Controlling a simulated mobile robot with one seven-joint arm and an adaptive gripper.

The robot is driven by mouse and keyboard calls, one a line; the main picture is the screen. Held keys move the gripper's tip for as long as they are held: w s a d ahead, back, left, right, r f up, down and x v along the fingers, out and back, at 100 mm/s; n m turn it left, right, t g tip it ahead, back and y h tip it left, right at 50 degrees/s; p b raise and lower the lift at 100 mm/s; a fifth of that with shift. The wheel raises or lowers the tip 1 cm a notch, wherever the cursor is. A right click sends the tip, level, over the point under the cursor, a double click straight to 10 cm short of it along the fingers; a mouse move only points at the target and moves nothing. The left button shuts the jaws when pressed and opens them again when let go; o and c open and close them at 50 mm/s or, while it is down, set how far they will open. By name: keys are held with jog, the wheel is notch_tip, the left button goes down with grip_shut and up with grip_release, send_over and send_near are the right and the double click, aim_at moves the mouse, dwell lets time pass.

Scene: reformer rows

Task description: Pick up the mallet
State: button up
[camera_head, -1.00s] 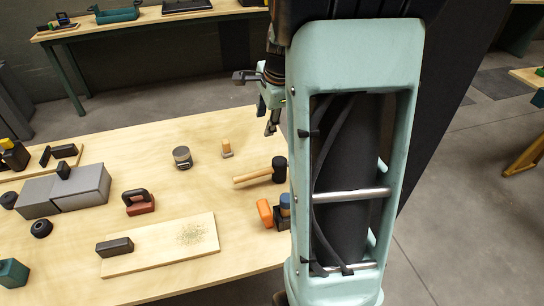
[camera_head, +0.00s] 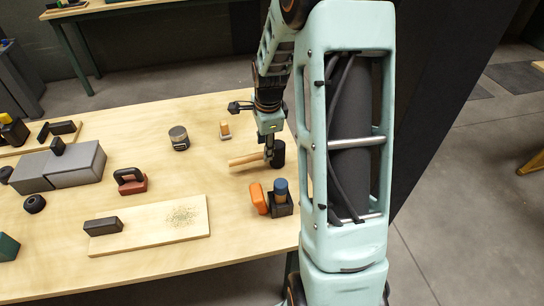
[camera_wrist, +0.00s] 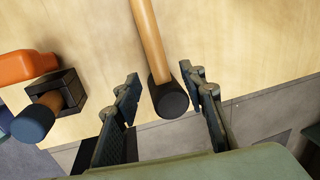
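The mallet lies on the workbench (camera_head: 150,125), with a pale wooden handle (camera_head: 243,160) pointing left and a black head (camera_head: 278,154) near the bench's right edge. In the wrist view the mallet's handle (camera_wrist: 148,35) runs up and its black head (camera_wrist: 168,98) sits between my two fingers. My gripper (camera_head: 269,157) is over the mallet, near where handle meets head. In the wrist view my gripper (camera_wrist: 160,88) is open, with one finger on each side of the head and a visible gap on both sides. Whether it is at the mallet's height is hard to tell.
A small wooden-topped piece (camera_head: 225,130), a round tin (camera_head: 179,138), a red-based handled block (camera_head: 131,181) and a board (camera_head: 160,230) are further left.

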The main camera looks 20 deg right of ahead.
aim_at(255, 159)
jog(key=shift+w+d+f, duration=0.1)
jog(key=shift+w+f, duration=0.05)
jog(key=shift+f, duration=0.7)
jog(key=shift+w+a+f, duration=0.1)
jog(key=shift+w+f, duration=0.1)
jog(key=shift+f, duration=0.7)
jog(key=shift+w+d+f, duration=0.1)
jog(key=shift+w+f, duration=0.05)
jog(key=shift+f, duration=0.7)
jog(key=shift+c, duration=0.5)
jog(key=shift+r, duration=0.1)
grip_shut()
